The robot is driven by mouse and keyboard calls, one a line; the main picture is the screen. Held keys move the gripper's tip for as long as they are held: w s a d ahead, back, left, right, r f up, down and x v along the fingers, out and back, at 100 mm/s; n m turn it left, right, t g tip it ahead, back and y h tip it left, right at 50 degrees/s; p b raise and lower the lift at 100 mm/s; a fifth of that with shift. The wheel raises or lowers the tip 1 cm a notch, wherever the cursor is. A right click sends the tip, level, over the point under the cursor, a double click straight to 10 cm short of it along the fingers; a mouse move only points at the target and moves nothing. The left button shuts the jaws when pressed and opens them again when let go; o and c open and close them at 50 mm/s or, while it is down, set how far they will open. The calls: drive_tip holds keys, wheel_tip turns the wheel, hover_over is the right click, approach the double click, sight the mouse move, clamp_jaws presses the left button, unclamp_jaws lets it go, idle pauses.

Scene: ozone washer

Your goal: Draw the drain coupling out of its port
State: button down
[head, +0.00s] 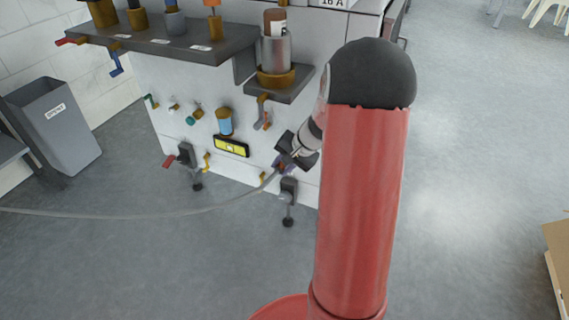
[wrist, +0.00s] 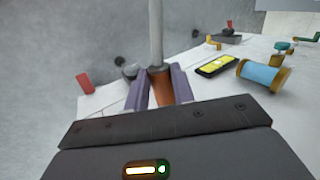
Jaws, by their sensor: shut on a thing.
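The drain coupling (wrist: 160,88) is an orange-brown cylinder with a grey hose (wrist: 156,35) leading out of its far end. My gripper (wrist: 160,92) is shut on it, with one purple finger on each side. In the head view my gripper (head: 280,166) is low at the right part of the white machine's front. The hose (head: 150,215) runs from it to the left in a sagging line. The port is hidden, and I cannot tell whether the coupling is still seated in it.
The white machine panel (head: 265,180) carries a blue cylinder (head: 224,122), a yellow-faced unit (head: 231,146) and several small valves. A dark clamp-like foot (head: 289,190) stands close below my gripper. A shelf (head: 290,85) juts out above. A grey bin (head: 60,130) is at left; the floor in front is open.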

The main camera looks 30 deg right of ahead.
drive_tip(key=s+a+b, duration=0.3)
drive_tip(key=s+a, duration=0.1)
drive_tip(key=a, duration=0.1)
drive_tip(key=shift+f, duration=0.35)
idle(0.9)
drive_tip(key=shift+a, duration=0.1)
